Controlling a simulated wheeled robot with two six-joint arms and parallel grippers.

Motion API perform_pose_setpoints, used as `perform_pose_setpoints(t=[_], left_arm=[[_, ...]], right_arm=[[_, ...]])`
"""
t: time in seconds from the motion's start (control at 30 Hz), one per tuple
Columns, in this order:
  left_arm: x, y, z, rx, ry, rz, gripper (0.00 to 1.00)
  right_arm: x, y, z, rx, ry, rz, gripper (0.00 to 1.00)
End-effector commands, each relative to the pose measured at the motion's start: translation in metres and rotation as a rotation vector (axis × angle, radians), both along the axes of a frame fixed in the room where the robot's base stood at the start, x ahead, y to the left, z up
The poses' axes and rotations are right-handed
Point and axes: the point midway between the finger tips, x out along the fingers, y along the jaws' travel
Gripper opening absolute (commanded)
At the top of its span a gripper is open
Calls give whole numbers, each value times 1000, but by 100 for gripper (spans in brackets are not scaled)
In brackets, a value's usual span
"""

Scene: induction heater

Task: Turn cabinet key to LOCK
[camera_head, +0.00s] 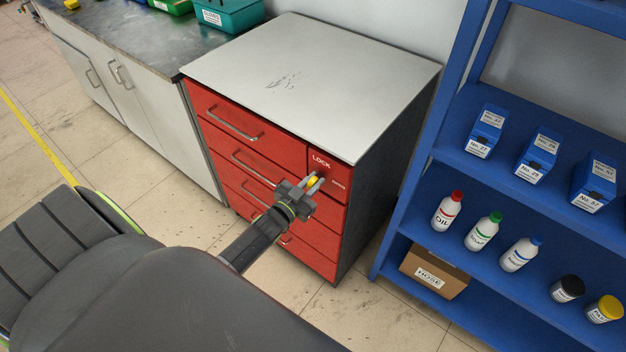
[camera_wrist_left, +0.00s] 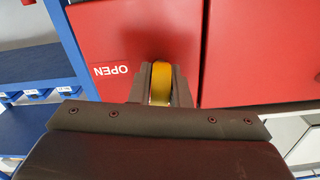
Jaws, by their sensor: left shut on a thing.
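The red cabinet (camera_head: 330,203) has a square lock panel at its upper right. The panel bears a white LOCK label (camera_head: 321,162) and a smaller label to the lower right. My left gripper (camera_head: 316,181) is at this panel, shut on the yellow key (camera_head: 312,183). In the left wrist view the key (camera_wrist_left: 160,82) sits between the two grey fingers, and an OPEN label (camera_wrist_left: 110,70) appears upside down to its left. The key's shaft and the lock hole are hidden, so I cannot tell its exact turn. My right gripper is not in view.
A blue shelf (camera_head: 415,215) with bottles and boxes stands right of the cabinet. A grey-topped counter (camera_head: 125,40) with bins adjoins its left side. Drawer handles (camera_head: 255,165) stick out left of the lock panel. Tiled floor lies in front.

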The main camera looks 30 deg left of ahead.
Motion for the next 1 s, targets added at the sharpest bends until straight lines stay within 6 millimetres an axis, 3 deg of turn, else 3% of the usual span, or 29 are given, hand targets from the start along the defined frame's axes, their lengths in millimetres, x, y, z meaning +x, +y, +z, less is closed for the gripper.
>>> perform_pose_setpoints(t=[0.4,0.93,0.97,1.0], left_arm=[[-1,0,-1,-175,17,1,0],[-1,0,-2,-196,18,1,0],[-1,0,-2,-196,18,1,19],[-1,0,-2,-196,18,1,24]], right_arm=[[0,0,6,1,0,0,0],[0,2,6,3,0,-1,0],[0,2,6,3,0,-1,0],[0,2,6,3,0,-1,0]])
